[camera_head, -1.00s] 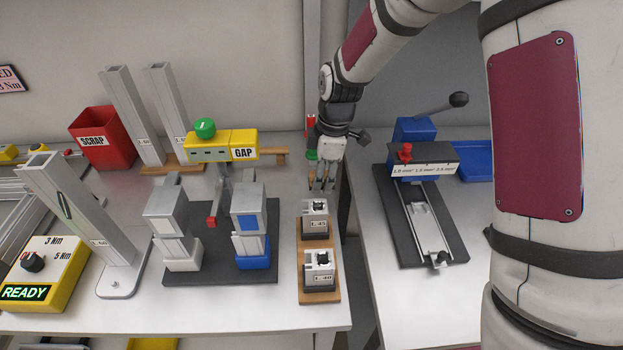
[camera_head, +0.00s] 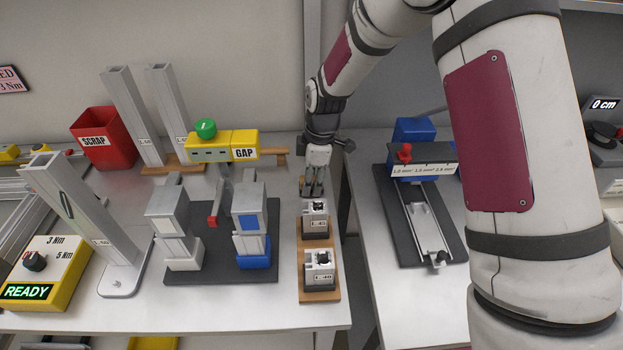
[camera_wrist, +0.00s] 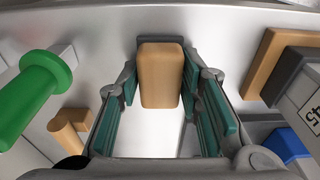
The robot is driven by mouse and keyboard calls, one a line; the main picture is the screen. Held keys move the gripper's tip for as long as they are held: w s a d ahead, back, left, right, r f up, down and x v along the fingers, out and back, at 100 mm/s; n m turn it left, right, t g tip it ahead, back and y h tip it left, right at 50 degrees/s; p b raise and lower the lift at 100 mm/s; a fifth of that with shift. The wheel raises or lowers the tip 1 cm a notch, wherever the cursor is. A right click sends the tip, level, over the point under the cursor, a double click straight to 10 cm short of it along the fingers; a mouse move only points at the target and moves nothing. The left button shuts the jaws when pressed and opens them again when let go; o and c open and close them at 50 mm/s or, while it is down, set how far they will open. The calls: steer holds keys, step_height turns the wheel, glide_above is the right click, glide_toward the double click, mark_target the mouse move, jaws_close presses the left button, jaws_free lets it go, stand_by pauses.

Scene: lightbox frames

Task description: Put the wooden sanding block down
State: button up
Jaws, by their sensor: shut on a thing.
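The wooden sanding block (camera_wrist: 161,88) is a tan, rounded block between my gripper's teal-padded fingers in the wrist view. My gripper (camera_wrist: 160,70) is shut on it. In the head view my gripper (camera_head: 313,188) points down just behind the wooden tray with the two metal blocks. The sanding block is hard to make out there, hidden by the fingers. The white bench top (camera_wrist: 150,144) shows below it in the wrist view. I cannot tell whether the block touches the bench.
The wooden tray (camera_head: 320,297) holds two labelled metal blocks right in front of my gripper. The yellow GAP gauge (camera_head: 222,146) with a green knob (camera_head: 205,128) and wooden handle stands to the left. The bench's right edge and a gap before the right bench (camera_head: 375,290) are close.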

steer(key=shift+s+f, duration=0.1)
steer(key=shift+f, duration=0.35)
steer(key=o, duration=1.2)
steer(key=shift+f, duration=0.2)
steer(key=shift+r, duration=0.1)
